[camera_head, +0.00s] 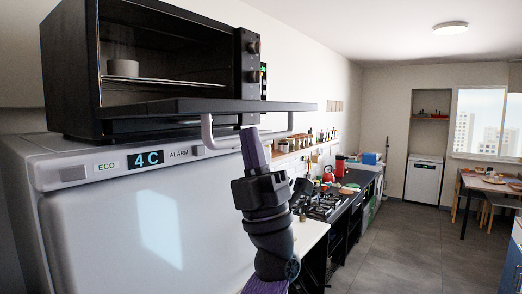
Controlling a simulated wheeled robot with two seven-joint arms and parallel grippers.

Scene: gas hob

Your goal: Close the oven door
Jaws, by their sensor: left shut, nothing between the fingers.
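A black countertop oven (70,75) stands on top of a white fridge at the upper left. The cavity is open, and a small light cup-like object (123,68) sits on the rack inside. My left gripper (250,133) is shut and empty, pointing up just below the door's front edge, near the handle. I cannot tell whether it touches the door. My right gripper is not in view.
The white fridge (130,220) with a "4 C" display fills the lower left. A counter with a gas hob (322,205) runs back along the wall. The grey floor (400,240) is clear; a dining table (490,183) stands at the far right.

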